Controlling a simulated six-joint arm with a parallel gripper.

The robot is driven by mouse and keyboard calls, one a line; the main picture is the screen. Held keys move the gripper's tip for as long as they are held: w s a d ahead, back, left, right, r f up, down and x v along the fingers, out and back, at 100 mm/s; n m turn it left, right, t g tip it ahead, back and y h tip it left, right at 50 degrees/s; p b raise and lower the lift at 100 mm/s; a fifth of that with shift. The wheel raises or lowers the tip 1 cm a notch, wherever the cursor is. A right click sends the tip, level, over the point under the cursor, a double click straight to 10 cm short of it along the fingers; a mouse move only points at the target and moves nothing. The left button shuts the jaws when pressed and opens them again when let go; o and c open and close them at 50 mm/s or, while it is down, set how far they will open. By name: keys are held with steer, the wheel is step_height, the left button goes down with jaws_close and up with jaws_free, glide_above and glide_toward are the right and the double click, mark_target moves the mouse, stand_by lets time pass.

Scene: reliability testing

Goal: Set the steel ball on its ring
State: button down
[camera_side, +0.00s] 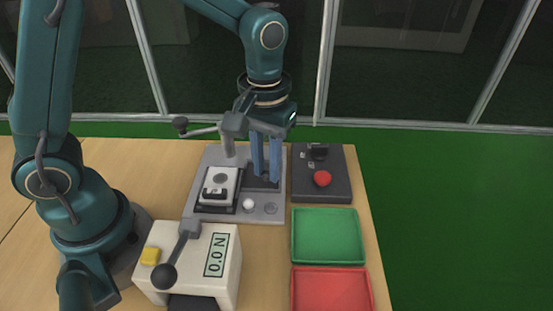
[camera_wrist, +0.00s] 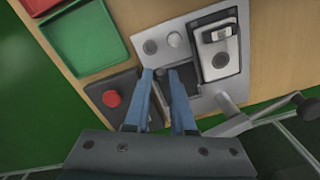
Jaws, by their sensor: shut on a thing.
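The pale steel ball (camera_side: 249,204) sits at the front edge of the grey fixture plate (camera_side: 215,214), and it also shows in the wrist view (camera_wrist: 174,39). A round grey ring-like mark (camera_side: 270,208) lies just right of it; in the wrist view this mark (camera_wrist: 150,47) is left of the ball. My gripper (camera_side: 266,178) points down over a dark recess in the plate, behind the ball and apart from it.
A white device (camera_side: 220,184) sits in a dark cradle at left, near a lever with a black knob (camera_side: 181,123). A red-button box (camera_side: 322,179) stands at right. Green (camera_side: 327,237) and red (camera_side: 331,289) trays and a force meter (camera_side: 190,262) are in front.

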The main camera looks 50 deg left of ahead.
mark_target(271, 208)
steer(key=shift+s+d+r+m, duration=0.1)
steer(key=shift+s+d+m, duration=0.15)
steer(key=shift+d, duration=0.3)
steer(key=shift+s+d+m, duration=0.15)
steer(key=shift+s+d, duration=0.2)
steer(key=shift+d, duration=0.25)
steer(key=shift+f, duration=2.15)
steer(key=shift+f, duration=0.45)
steer(key=c, duration=0.7)
jaws_free()
steer(key=shift+r, duration=0.1)
steer(key=shift+r, duration=2.95)
